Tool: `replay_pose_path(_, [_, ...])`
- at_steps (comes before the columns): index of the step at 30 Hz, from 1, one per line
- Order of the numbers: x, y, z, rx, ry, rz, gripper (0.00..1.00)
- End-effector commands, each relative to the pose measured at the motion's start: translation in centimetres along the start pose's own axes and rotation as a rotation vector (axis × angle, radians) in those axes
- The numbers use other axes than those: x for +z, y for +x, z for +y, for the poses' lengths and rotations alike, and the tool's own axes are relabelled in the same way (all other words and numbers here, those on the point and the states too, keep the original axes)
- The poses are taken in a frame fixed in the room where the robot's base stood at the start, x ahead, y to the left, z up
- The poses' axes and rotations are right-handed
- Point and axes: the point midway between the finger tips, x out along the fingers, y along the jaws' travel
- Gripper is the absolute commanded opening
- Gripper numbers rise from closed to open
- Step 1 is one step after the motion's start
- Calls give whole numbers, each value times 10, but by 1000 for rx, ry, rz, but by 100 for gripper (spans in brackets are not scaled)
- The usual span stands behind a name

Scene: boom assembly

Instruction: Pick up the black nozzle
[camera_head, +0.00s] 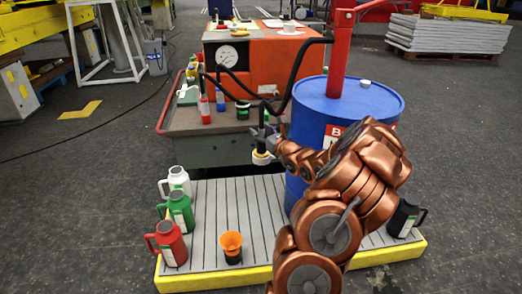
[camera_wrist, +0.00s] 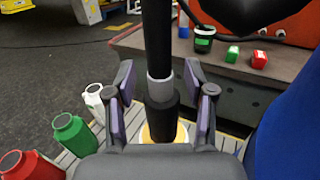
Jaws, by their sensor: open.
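The black nozzle (camera_wrist: 162,122) hangs upright at the end of a black hose (camera_wrist: 157,40), below a grey collar (camera_wrist: 160,88). In the wrist view it stands between the two fingers of my gripper (camera_wrist: 162,103), with gaps on both sides. My gripper is open and also shows in the head view (camera_head: 263,135), left of the blue drum (camera_head: 335,108). A yellow and white ring-shaped part (camera_head: 262,158) shows at the nozzle's lower end. I cannot tell whether it is attached to the nozzle. In the head view my gripper mostly hides the nozzle.
White (camera_head: 177,179), green (camera_head: 181,210) and red (camera_head: 171,242) jugs stand on the yellow-edged pallet (camera_head: 208,200). A cart (camera_head: 205,148) with bottles stands behind.

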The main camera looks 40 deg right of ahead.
Motion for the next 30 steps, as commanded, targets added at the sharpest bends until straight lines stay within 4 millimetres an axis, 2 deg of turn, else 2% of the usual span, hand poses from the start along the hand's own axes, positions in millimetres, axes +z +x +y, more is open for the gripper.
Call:
replay_pose_path(8, [0,2,0,0,0,0,53])
replay_pose_path(23, [0,1,0,-1,-1,0,1])
replay_pose_path(30, [0,1,0,-1,-1,0,0])
